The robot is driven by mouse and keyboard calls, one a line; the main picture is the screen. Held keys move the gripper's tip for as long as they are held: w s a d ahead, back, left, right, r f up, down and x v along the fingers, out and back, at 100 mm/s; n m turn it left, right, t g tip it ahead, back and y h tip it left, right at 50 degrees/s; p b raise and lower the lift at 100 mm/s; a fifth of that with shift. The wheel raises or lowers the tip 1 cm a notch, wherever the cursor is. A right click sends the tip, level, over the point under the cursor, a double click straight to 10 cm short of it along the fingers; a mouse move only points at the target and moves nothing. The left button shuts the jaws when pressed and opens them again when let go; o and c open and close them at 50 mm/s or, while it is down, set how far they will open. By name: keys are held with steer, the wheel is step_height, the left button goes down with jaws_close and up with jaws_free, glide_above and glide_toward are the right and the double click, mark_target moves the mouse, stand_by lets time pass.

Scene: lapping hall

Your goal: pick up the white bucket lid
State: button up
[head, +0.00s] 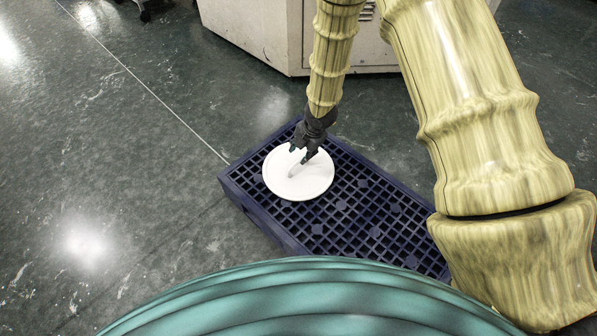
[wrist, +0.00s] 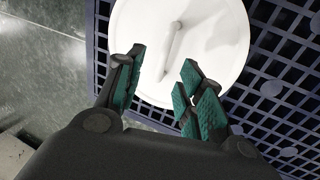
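The white bucket lid (head: 311,183) is a round disc lying on the left part of a dark blue lattice pallet (head: 352,218). It also shows in the wrist view (wrist: 220,45), with a narrow raised ridge or grip across its middle. My gripper (head: 303,156) is over the far part of the lid, pointing down at it. In the wrist view the teal-padded fingers of my gripper (wrist: 163,82) are spread apart with nothing between their pads. The ridge lies just beyond the fingertips. I cannot tell whether the fingertips touch the lid.
A cream machine cabinet (head: 258,30) stands on the floor behind the pallet. Dark castered feet (head: 144,12) show at the top left. The speckled dark green floor (head: 100,170) left of the pallet is clear.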

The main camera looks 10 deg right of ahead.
mark_target(299, 161)
steer(key=b+x, duration=0.1)
steer(key=x, duration=0.2)
steer(key=shift+f, duration=0.15)
steer(key=b+x, duration=0.3)
steer(key=x, duration=0.1)
steer(key=shift+s+d+f, duration=0.15)
steer(key=shift+s+d, duration=0.05)
steer(key=shift+d, duration=0.05)
steer(key=shift+w+a+f+b, duration=0.15)
steer(key=shift+w+f+b, duration=0.05)
steer(key=shift+f+b, duration=0.25)
steer(key=shift+c, duration=0.3)
jaws_close()
